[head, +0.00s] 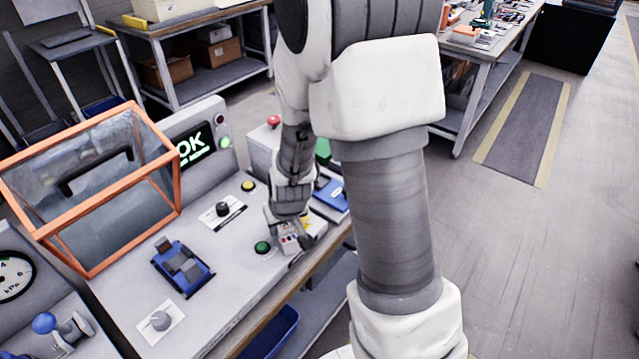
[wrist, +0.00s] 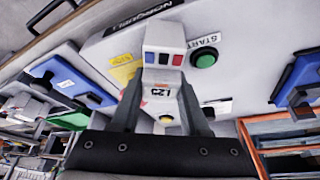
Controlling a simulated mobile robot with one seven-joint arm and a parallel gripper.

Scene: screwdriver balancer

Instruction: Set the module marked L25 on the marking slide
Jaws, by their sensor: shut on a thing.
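My gripper (wrist: 163,112) is shut on a light grey module marked L25 (wrist: 162,92), one finger on each side. The module has blue and red patches on its end. In the head view my gripper (head: 296,242) is low over the panel's right front edge, with the module (head: 288,244) partly hidden by the fingers. I cannot tell whether the module touches the panel. A blue fixture with grey blocks (head: 182,268) is on the panel, left of my gripper. No readable label confirms which part is the marking slide.
A green START button (wrist: 205,58) is close beside the module; it also shows in the head view (head: 262,247). A black knob (head: 222,209) and yellow button (head: 248,185) stand farther back. An orange-framed clear cover (head: 105,190) stands at left. The display (head: 194,147) reads OK.

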